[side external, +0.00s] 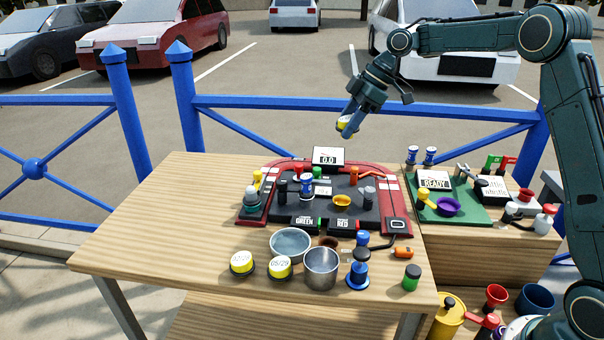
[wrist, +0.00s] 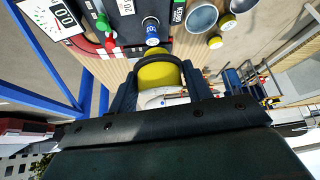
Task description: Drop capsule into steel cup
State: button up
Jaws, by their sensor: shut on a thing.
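My gripper (side external: 350,115) is raised in the air above the far side of the wooden table, shut on a yellow capsule (side external: 346,126). In the wrist view the capsule (wrist: 157,70) sits between the fingers, its yellow part showing above a pale part. The steel cup (side external: 321,268) stands upright on the near part of the table, well below and nearer the camera than my gripper. The part of its inside that shows looks empty.
A wide round metal dish (side external: 290,242) stands just behind the cup. A red-edged console (side external: 335,205) with several small bottles and a display (side external: 328,157) fills the table's middle. A blue stand (side external: 358,276) is right of the cup. A blue fence (side external: 270,102) runs behind.

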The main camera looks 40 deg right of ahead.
jog(key=shift+a, duration=0.1)
jog(key=shift+s+a, duration=0.15)
jog(key=shift+a, duration=0.4)
jog(key=s+a+f, duration=0.3)
jog(key=s+a, duration=0.3)
jog(key=a, duration=0.2)
jog(key=s+a+f, duration=0.4)
jog(key=s+a, duration=0.2)
jog(key=a, duration=0.1)
jog(key=shift+s+a, duration=0.35)
jog(key=shift+s, duration=0.05)
jog(key=shift+f, duration=0.15)
jog(key=shift+f, duration=2.85)
